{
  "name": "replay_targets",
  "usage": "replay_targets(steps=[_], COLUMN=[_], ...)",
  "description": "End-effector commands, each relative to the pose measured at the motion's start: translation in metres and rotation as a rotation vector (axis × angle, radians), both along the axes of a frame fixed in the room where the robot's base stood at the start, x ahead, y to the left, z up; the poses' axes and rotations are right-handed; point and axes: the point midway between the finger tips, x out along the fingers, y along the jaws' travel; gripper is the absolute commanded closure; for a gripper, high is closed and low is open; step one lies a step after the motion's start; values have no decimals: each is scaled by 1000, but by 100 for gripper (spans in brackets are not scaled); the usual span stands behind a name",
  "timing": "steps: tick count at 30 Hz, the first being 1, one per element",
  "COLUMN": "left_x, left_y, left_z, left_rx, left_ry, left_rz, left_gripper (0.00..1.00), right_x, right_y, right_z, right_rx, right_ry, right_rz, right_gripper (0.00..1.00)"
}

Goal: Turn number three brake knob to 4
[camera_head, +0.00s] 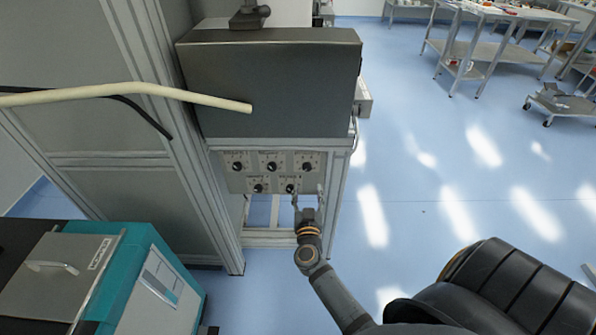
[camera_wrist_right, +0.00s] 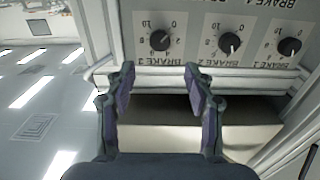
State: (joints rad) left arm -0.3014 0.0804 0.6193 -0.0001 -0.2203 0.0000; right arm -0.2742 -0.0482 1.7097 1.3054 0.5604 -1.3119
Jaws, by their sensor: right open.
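The brake 3 knob (camera_wrist_right: 160,40) is a black round dial on the grey control panel (camera_head: 275,177), with numbers around it. In the right wrist view its panel appears upside down. In the head view it seems to be the right knob of the top row (camera_head: 307,166). The pointer's exact reading is too small to tell. My right gripper (camera_head: 308,198) is open and empty. It is in front of the panel's lower right part, and in the wrist view its spread fingers (camera_wrist_right: 161,80) sit below the knob, apart from it. My left gripper is not in view.
The brake 2 knob (camera_wrist_right: 229,43) and brake 1 knob (camera_wrist_right: 290,47) sit beside it. A second row of knobs (camera_head: 274,188) lies below in the head view. A dark box (camera_head: 270,85) overhangs the panel. A teal machine (camera_head: 130,290) stands at left. Open floor lies right.

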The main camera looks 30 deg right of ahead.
Motion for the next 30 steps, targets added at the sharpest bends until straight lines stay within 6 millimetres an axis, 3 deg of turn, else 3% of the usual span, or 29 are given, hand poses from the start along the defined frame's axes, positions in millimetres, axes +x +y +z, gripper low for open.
replay_targets(steps=[9, 15, 26, 30], left_x=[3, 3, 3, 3], left_y=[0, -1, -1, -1], left_z=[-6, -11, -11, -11], left_rx=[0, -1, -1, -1], left_ry=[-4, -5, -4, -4], left_rz=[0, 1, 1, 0], left_gripper=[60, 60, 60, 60], right_x=[56, 79, 84, 84], right_y=[-34, -48, -51, -51], right_z=[-1, 0, 0, 0], right_rx=[-5, -4, -2, -2], right_ry=[0, 0, 1, 1], right_rz=[2, 2, 2, 2], right_gripper=[46, 46, 48, 67])
